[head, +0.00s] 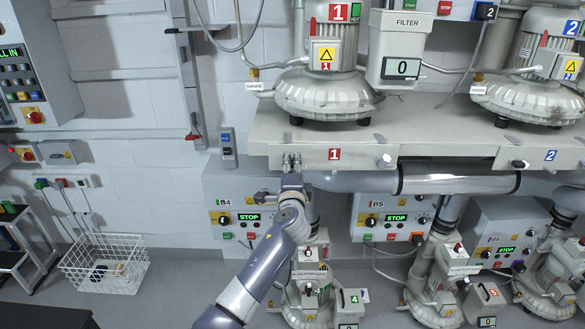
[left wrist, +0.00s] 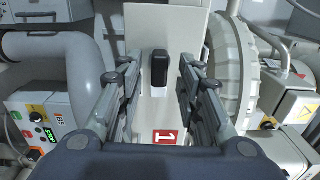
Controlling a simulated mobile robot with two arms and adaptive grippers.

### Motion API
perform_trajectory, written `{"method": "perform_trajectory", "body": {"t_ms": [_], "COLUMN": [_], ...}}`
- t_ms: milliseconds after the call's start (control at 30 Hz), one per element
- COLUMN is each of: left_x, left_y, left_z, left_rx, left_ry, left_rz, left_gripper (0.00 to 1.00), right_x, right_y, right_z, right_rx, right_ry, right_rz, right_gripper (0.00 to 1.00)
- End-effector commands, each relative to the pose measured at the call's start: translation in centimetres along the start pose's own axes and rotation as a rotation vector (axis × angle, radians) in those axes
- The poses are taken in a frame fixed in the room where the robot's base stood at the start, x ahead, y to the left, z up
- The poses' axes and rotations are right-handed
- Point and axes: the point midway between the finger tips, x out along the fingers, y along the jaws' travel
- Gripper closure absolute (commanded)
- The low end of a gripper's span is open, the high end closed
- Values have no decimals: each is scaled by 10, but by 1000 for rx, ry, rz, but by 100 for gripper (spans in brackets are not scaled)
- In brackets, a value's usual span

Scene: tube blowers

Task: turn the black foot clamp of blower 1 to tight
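Blower 1 (head: 325,92), a grey ribbed machine with a red label 1, stands on the grey bench (head: 440,138). In the left wrist view the black foot clamp (left wrist: 159,70) is a small upright block on the bench's pale front face, in line with the red label 1 (left wrist: 165,137). My left gripper (head: 291,162) is at the bench front, left of the red label, and hides the clamp in the head view. The left wrist view shows its two fingers (left wrist: 159,62) open, one on each side of the clamp, with gaps between. My right gripper is out of view.
A pale knob (head: 383,161) sits on the bench front right of the label. Blower 2 (head: 535,98) stands further right. A thick grey pipe (head: 455,181) runs below the bench. Control boxes and smaller blowers are lower down. A wire basket (head: 105,263) is at the left.

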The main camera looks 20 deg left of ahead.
Motion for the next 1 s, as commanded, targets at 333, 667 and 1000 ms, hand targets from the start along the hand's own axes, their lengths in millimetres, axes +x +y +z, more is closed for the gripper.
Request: {"method": "perform_trajectory", "body": {"t_ms": [333, 667, 1000], "left_x": [-8, -56, -108], "left_y": [2, 3, 2], "left_z": [-2, -1, 0], "left_rx": [-2, -3, -1], "left_ry": [3, 4, 1], "left_rz": [3, 4, 3], "left_gripper": [67, 67, 67], "right_x": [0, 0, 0], "right_y": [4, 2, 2], "right_z": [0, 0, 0], "right_rx": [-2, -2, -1], "right_ry": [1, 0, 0], "right_rz": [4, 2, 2], "right_gripper": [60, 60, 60]}}
